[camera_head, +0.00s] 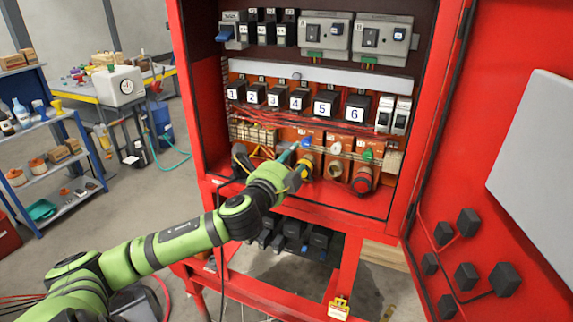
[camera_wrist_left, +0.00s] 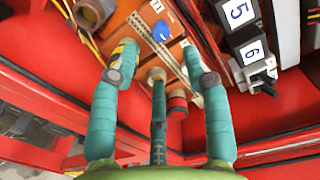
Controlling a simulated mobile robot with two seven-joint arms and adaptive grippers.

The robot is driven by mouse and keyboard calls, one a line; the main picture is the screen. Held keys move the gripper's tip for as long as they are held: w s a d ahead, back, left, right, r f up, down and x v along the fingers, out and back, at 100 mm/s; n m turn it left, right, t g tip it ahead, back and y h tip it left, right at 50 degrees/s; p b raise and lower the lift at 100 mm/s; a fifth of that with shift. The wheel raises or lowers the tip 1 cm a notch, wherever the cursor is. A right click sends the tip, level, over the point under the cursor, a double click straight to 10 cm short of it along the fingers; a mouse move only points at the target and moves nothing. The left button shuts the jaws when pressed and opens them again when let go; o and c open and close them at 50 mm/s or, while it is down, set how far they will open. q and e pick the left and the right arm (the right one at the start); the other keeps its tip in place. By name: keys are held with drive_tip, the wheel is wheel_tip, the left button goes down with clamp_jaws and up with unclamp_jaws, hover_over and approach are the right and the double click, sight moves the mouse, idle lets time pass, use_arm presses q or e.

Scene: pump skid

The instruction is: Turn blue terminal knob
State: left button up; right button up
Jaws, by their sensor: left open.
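The blue terminal knob (camera_head: 306,142) sits on an orange terminal block low in the open red cabinet. It also shows in the left wrist view (camera_wrist_left: 161,32), beyond my fingertips. My left gripper (camera_head: 296,161) reaches into the cabinet just below and left of the knob. In the left wrist view my left gripper (camera_wrist_left: 160,58) has its teal fingers spread, with the knob ahead between the two outer ones. The fingers look apart from the knob, and nothing is held. My right gripper is not in view.
A green knob (camera_head: 368,155) is on a block to the right. Thick connectors lie close to the fingers: a black one, a yellow one, a grey one (camera_head: 335,168) and a red one (camera_head: 363,180). Numbered black modules (camera_head: 326,104) and red wires are above. The cabinet door (camera_head: 500,120) stands open at right.

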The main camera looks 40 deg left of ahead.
use_arm(q)
drive_tip(key=shift+v, duration=1)
